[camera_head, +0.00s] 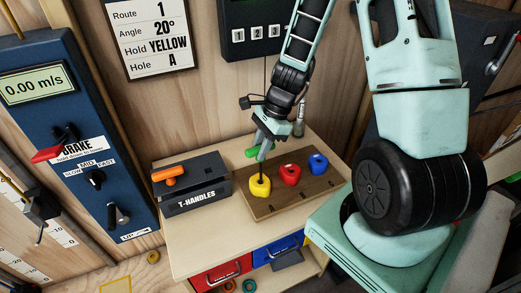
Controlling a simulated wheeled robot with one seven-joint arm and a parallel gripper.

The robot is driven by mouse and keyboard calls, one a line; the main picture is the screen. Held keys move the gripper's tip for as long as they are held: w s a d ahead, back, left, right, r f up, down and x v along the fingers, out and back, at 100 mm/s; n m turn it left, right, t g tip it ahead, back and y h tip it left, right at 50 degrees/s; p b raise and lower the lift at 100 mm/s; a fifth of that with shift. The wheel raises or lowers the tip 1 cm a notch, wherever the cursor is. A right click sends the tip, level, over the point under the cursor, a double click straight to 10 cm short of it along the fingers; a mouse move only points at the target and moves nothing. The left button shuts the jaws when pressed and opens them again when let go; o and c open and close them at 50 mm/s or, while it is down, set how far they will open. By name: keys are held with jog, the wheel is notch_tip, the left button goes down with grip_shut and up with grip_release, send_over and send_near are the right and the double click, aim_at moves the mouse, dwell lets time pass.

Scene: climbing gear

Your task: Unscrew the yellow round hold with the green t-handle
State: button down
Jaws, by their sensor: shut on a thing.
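The yellow round hold (260,188) sits at the left end of the wooden board (250,209) on the bench. The green t-handle (251,152) is in my gripper (266,144), its green grip partly hidden by the fingers. A thin shaft runs down from it toward the yellow hold, and its lower end meets the top of the hold. I cannot tell how deep the tip sits. My gripper is shut on the handle above the hold, pointing down and slightly tilted.
A red hold (290,174) and a blue hold (318,164) stand on the same board. The dark T-HANDLES box (193,186) with an orange t-handle (168,176) is to the left. A blue brake panel (85,120) stands further left. Red (222,272) and blue (278,250) bins are below.

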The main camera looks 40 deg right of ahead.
jog(key=m+b, duration=0.1)
jog(key=m, duration=0.1)
jog(key=m+t+b, duration=0.1)
jog(key=m, duration=0.1)
jog(key=m+t+h+b, duration=0.1)
jog(key=m+b, duration=0.1)
jog(key=shift+f, duration=0.25)
jog(key=m+h+b, duration=0.1)
jog(key=m, duration=0.2)
jog(key=m+t+h+b, duration=0.1)
jog(key=m+b, duration=0.1)
jog(key=m, duration=0.1)
jog(key=shift+a+m, duration=0.15)
jog(key=shift+m, duration=0.15)
notch_tip(320, 180, up, 3)
jog(key=p, duration=0.2)
jog(key=shift+f+p, duration=0.2)
jog(key=shift+p, duration=0.1)
jog(key=shift+f, duration=0.15)
jog(key=shift+f+b, duration=1.05)
jog(key=shift+b, duration=0.1)
